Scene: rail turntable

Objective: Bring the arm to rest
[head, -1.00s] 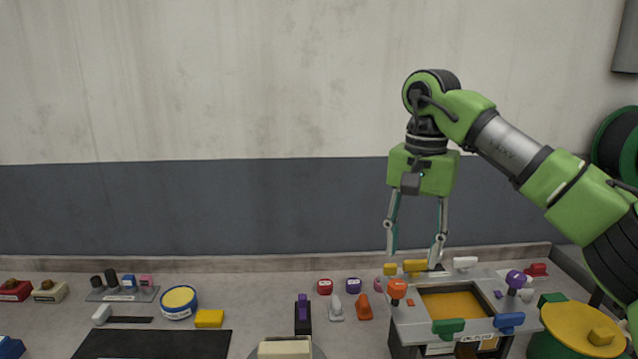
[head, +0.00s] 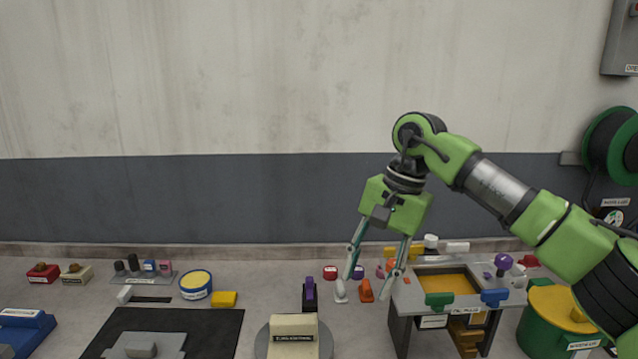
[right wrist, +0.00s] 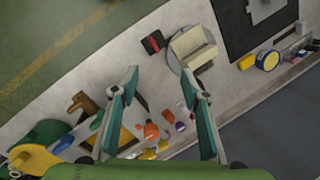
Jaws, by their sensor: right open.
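My right arm comes in from the right in the head view. Its green gripper (head: 371,283) points down and is tilted, with its fingers apart and nothing between them. The fingertips hang above the bench, just left of the grey box-like stand (head: 408,296). In the right wrist view the two fingers (right wrist: 160,80) are spread, with bench items visible beyond them. My left gripper is not in view.
A cream block sits on a round turntable (head: 325,340) at the front. A green bin (head: 548,329) with a yellow lid stands right. A black mat (head: 215,328), a blue-yellow tin (head: 196,285) and several small coloured pieces lie on the bench (head: 262,285).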

